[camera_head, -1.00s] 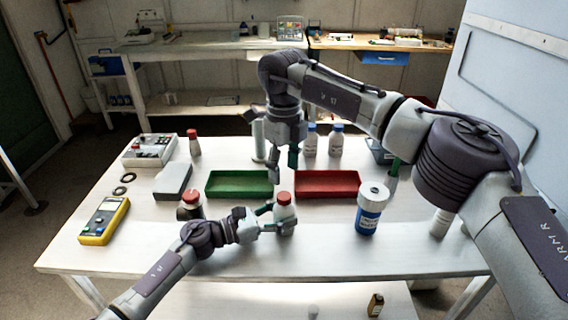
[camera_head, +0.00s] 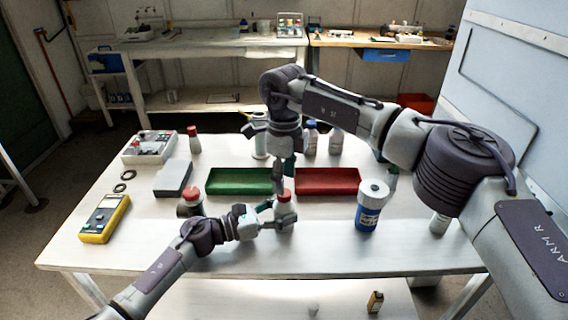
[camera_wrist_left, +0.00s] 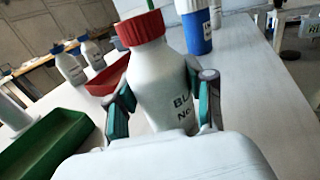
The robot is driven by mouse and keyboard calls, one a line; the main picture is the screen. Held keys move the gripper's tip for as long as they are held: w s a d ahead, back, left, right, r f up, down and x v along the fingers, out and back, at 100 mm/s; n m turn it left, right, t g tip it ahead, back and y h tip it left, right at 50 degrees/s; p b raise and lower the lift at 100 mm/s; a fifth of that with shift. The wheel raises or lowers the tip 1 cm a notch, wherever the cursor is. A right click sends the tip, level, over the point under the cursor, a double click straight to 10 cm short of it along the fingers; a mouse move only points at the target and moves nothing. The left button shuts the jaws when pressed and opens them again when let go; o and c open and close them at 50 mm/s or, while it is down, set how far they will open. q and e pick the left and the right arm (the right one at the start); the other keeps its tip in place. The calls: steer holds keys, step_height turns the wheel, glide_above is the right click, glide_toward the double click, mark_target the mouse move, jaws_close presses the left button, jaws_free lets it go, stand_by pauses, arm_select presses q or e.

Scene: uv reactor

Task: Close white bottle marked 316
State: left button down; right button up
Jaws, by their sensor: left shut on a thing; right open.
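A white bottle with a red cap (camera_head: 285,212) stands upright near the front middle of the table. My left gripper (camera_head: 275,222) is shut on its body. In the left wrist view the same bottle (camera_wrist_left: 160,85) sits between the fingers, with the red cap (camera_wrist_left: 141,28) on its top. Its dark lettering is partly cut off, and I cannot read 316. My right gripper (camera_head: 284,178) is open, pointing down, with its fingertips close above the red cap. I cannot tell whether they touch it.
A green tray (camera_head: 240,192) and a red tray (camera_head: 327,192) lie behind the bottle. A dark bottle with a red cap (camera_head: 191,203) stands to the left, and a blue and white bottle (camera_head: 369,214) to the right. A yellow meter (camera_head: 104,220) lies far left.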

steer(key=shift+f, duration=1.95)
steer(key=shift+c, duration=0.3)
jaws_close()
steer(key=shift+o, duration=1)
jaws_free()
steer(key=shift+r, duration=0.15)
step_height(320, 180, up, 12)
